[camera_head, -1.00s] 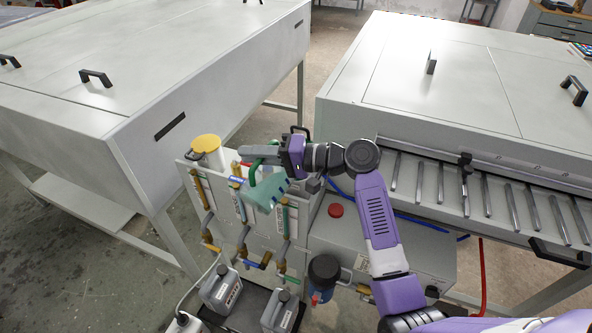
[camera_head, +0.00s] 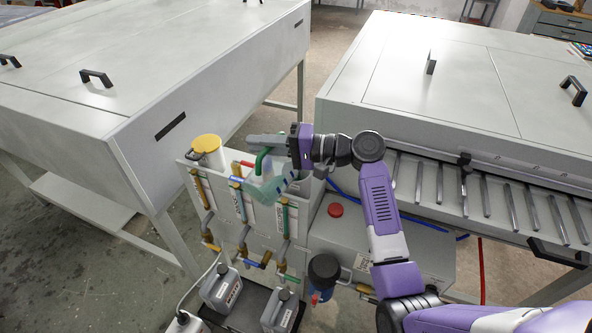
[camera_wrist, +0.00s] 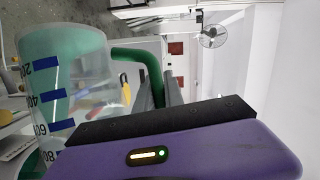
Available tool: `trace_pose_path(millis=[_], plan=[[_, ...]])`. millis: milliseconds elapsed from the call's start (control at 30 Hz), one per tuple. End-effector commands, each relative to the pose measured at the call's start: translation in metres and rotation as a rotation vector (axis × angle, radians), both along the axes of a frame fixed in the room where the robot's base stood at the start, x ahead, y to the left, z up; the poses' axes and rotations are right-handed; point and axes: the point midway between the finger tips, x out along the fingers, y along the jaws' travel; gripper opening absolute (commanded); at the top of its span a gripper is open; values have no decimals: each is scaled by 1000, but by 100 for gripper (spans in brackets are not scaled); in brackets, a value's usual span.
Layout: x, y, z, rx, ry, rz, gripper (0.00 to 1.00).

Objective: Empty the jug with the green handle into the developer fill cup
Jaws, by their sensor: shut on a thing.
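The translucent jug (camera_head: 266,189) with the green handle (camera_head: 262,161) is held above the top of the plate processor's tank section. My gripper (camera_head: 264,141) is shut on the green handle; the jug hangs tilted beside the fingers. In the wrist view, the jug (camera_wrist: 75,75) shows blue marks with numbers, and its handle (camera_wrist: 150,70) runs to between the fingers (camera_wrist: 160,88). I cannot make out how much liquid it holds. I cannot tell the developer fill cup apart; the jug and gripper cover part of the tank tops.
A yellow-lidded container (camera_head: 207,143) stands left of the jug. Pipes with blue (camera_head: 239,203) and green (camera_head: 285,220) parts run down the tank front. Grey canisters (camera_head: 222,291) stand below. Large cabinets stand both sides.

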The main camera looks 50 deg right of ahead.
Motion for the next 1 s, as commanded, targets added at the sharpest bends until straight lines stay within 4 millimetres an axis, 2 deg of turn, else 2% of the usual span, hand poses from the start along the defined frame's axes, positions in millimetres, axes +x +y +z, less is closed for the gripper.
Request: trace_pose_path(millis=[467, 533, 633, 700, 867, 1000], plan=[[1, -8, 4, 48, 6, 0, 0], [-1, 5, -5, -10, 0, 3, 0], [-7, 38, -20, -140, -20, 4, 0], [-8, 50, -36, -249, -36, 4, 0], [-7, 51, -35, -292, -44, -1, 0], [-8, 56, -42, -325, -47, 0, 0]])
